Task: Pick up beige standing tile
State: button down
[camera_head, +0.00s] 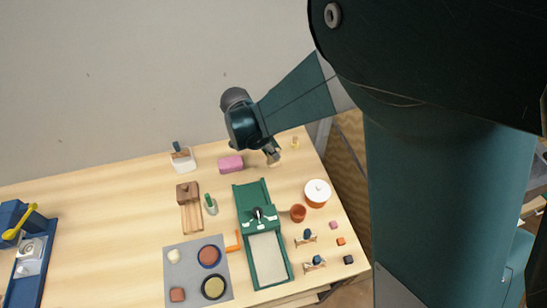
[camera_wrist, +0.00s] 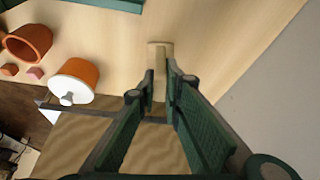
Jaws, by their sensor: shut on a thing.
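The beige tile (camera_wrist: 159,86) is between my fingertips in the wrist view, with a wider pale end (camera_wrist: 160,47) showing beyond them. My gripper (camera_wrist: 160,80) is shut on it, one finger at each side. In the head view my gripper (camera_head: 272,156) is low over the back right of the table, right of the pink block (camera_head: 230,165). There the tile is mostly hidden by the fingers. I cannot tell whether it touches the table.
A white-lidded orange jar (camera_head: 317,192) and a terracotta cup (camera_head: 298,213) stand nearer the front right. A green tray (camera_head: 267,259) lies mid-table. A small beige item (camera_head: 295,142) is near the back right corner. The wall is close behind; the table's right edge is near.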

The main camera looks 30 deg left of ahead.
jog(key=shift+r, duration=2.55)
jog(key=shift+w, duration=0.1)
